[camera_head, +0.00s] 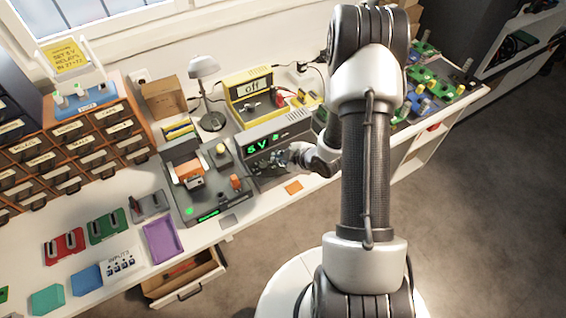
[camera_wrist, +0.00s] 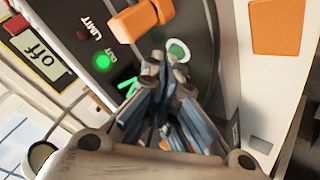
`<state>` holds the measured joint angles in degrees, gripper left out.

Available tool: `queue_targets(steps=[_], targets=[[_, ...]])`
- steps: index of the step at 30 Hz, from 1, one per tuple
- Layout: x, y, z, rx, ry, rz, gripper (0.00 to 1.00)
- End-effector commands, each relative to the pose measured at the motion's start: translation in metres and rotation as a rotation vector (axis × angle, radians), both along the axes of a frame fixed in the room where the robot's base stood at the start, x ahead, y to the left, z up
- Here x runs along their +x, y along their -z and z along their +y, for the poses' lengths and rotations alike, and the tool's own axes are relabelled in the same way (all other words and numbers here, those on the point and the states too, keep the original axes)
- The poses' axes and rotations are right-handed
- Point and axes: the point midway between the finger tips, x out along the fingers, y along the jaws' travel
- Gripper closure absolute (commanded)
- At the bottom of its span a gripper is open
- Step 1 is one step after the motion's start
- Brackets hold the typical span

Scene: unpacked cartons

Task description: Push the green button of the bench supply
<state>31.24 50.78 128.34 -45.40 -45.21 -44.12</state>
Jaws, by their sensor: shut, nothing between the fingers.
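The bench supply (camera_head: 272,131) is a grey box with a dark front and a green "5 V" display, right of the middle of the bench. In the wrist view its dark panel carries a round green button (camera_wrist: 178,50) with a pale rim. My gripper (camera_head: 287,158) is at the front of the supply and hides part of it in the head view. In the wrist view my gripper (camera_wrist: 162,66) is shut and empty, its tips just beside the green button, slightly to its left. I cannot tell whether they touch it.
An orange knob (camera_wrist: 140,18), a red lamp (camera_wrist: 82,33) marked LIMIT and a lit green lamp (camera_wrist: 103,62) are near the button. A yellow meter (camera_head: 250,90) reading "off" stands behind the supply. A grey test fixture (camera_head: 208,180) stands left of it.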

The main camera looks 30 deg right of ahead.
Motion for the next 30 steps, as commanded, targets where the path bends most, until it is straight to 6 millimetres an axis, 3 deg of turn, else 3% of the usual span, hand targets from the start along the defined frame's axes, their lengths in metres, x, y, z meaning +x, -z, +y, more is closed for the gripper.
queue_targets(steps=[20, 30], targets=[[0.0, 0.002, 0.0, 0.0, 0.0, 0.0, 1.0], [0.0, -0.009, 0.0, 0.0, 0.0, 0.0, 1.0]])
